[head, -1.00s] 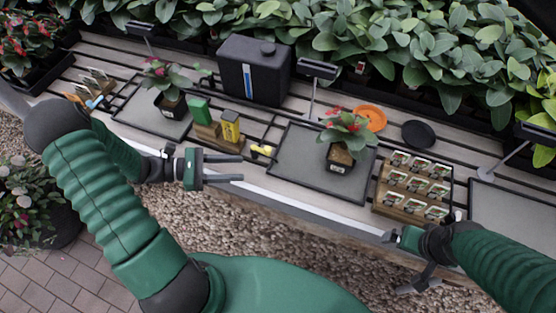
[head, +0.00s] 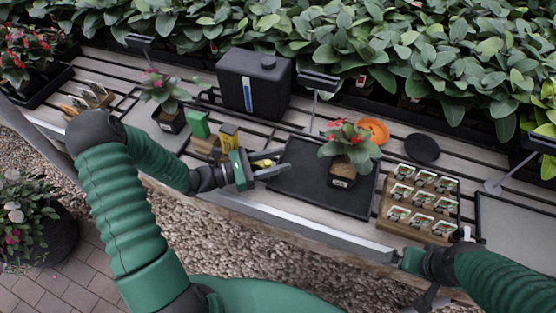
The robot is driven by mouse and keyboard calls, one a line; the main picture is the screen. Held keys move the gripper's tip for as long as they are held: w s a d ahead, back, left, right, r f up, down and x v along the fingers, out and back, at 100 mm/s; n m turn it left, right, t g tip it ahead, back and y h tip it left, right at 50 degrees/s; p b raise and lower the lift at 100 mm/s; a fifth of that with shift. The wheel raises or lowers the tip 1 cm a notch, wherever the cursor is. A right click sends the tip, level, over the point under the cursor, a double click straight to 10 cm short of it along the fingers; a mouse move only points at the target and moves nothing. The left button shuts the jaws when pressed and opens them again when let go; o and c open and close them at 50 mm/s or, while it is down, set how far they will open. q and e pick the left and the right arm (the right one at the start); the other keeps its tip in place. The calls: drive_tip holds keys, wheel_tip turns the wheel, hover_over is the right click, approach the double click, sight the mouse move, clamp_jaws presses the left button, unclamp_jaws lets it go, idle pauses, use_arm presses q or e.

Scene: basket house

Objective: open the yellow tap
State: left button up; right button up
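The small yellow tap (head: 262,163) is at the front of the bench, at the left edge of the middle tray. My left gripper (head: 281,162) is at the tap, its two dark fingers apart and pointing right. The tap shows between the fingers, partly hidden by them; I cannot tell whether they touch it or which way its handle is turned. My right gripper (head: 428,298) is low at the right, in front of the bench, partly cut off by the picture edge; its opening is unclear.
The middle tray (head: 295,190) holds a potted red-flowered plant (head: 345,157). A black tank (head: 254,82) stands behind. Green and yellow boxes (head: 229,136) stand left of the gripper. A wooden rack of seed packets (head: 418,204) is at the right.

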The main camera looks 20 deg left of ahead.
use_arm(q)
drive_tip(key=shift+d, duration=0.15)
clamp_jaws()
drive_tip(key=shift+w+r+n+t+y+p, duration=0.3)
drive_tip(key=shift+n+t+y+p, duration=0.15)
drive_tip(key=shift+t+p, duration=0.2)
drive_tip(key=shift+w+a+f+n+t+y, duration=0.25)
drive_tip(key=shift+n+y, duration=0.1)
drive_tip(key=shift+y, duration=0.1)
unclamp_jaws()
drive_tip(key=p+v, duration=0.1)
drive_tip(key=v, duration=1.6)
drive_tip(key=shift+s+d+r, duration=0.1)
drive_tip(key=shift+s+d, duration=0.1)
